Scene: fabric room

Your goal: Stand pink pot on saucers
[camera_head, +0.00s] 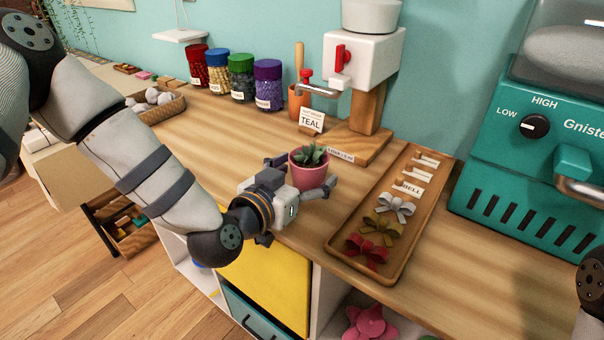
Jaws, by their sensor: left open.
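The pink pot (309,174) stands upright on the wooden counter and holds a small green succulent. My left gripper (303,178) is open at the pot, with one finger on its far left side and the other on its right. I cannot tell whether the fingers touch the pot. The gripper body hides the pot's lower left. I can make out no saucer in this view. My right gripper is out of view; only part of my right arm shows at the right edge.
A wooden tray (335,243) with bows and label cards lies right of the pot. Behind stand a white dispenser (368,60) on a wooden base and several lidded jars (241,78). A teal machine (520,165) fills the right. The counter's front edge is close to the gripper.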

